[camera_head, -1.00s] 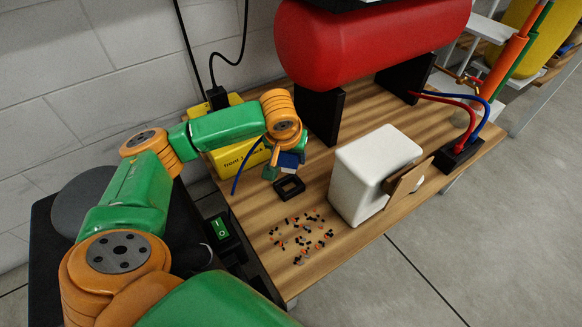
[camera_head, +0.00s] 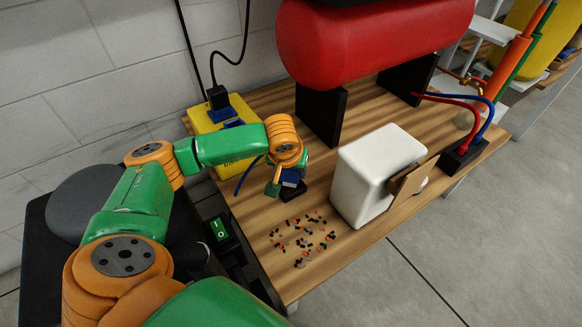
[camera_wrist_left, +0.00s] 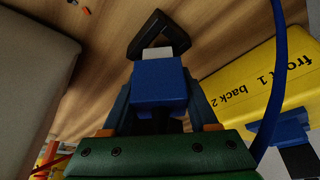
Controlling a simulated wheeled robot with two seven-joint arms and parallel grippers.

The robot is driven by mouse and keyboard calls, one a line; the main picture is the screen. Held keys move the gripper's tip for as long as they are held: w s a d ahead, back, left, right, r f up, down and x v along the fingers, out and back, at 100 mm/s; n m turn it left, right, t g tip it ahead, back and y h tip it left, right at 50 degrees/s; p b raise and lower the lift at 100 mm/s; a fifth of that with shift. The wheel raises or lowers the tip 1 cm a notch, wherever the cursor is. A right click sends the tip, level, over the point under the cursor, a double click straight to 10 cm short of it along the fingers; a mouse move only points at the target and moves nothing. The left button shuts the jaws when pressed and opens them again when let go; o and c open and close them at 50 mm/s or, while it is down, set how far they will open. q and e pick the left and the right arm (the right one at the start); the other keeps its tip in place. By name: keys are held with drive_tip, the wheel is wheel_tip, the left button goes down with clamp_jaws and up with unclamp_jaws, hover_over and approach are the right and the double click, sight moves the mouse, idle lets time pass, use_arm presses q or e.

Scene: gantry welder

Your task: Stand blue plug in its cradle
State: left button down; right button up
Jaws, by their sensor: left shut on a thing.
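The blue plug (camera_head: 292,177) is held between the fingers of my left gripper (camera_head: 286,180), which is shut on it. In the left wrist view the blue plug (camera_wrist_left: 158,82) fills the space between the fingertips, with a pale tip pointing at the cradle. The cradle, a small black square frame (camera_head: 293,195), stands on the wooden bench directly below the plug and is partly hidden by it. In the left wrist view the cradle (camera_wrist_left: 177,33) lies just beyond the plug's tip. I cannot tell whether the two touch. My right gripper is not in view.
A yellow box (camera_head: 203,122) with black lettering and blue and black connectors stands at the back left. A white block (camera_head: 378,165) is to the right of the cradle. Small scattered bits (camera_head: 302,240) lie in front. A red tank (camera_head: 375,40) on black supports stands behind.

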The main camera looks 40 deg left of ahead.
use_arm(q)
drive_tip(key=shift+c, duration=0.8)
unclamp_jaws()
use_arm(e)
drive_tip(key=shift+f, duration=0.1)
use_arm(q)
drive_tip(key=shift+r, duration=0.4)
drive_tip(key=p+v, duration=0.5)
drive_tip(key=v, duration=0.7)
drive_tip(key=shift+r, duration=0.25)
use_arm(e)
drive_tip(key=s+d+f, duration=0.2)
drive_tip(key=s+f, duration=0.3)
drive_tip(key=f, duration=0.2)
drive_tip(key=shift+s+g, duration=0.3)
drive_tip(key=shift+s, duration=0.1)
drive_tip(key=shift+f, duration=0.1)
